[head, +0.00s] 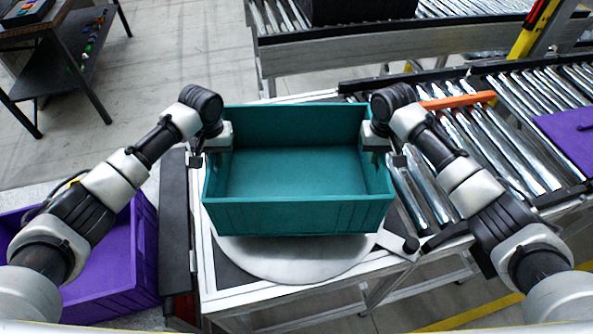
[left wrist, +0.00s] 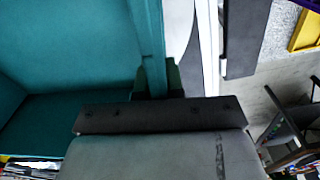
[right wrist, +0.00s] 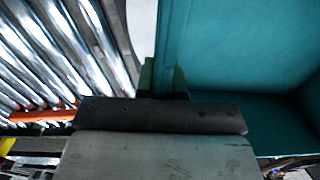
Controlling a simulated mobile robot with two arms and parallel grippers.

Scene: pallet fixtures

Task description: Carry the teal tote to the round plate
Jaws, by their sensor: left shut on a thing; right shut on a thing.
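The teal tote (head: 296,216) is empty and upright in the middle of the head view. It is above the round plate (head: 295,262), a grey metal disc whose front part shows below the tote; the rest of the plate is hidden. I cannot tell whether the tote touches it. My left gripper (head: 222,140) is shut on the tote's left wall, also seen in the left wrist view (left wrist: 152,50). My right gripper (head: 374,142) is shut on the tote's right wall, which shows in the right wrist view (right wrist: 172,45).
A roller conveyor (head: 500,150) with an orange bar (head: 457,101) runs along the right. A second conveyor (head: 400,45) crosses the back. A purple bin (head: 110,270) stands at lower left. A dark side table (head: 60,60) is at far left.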

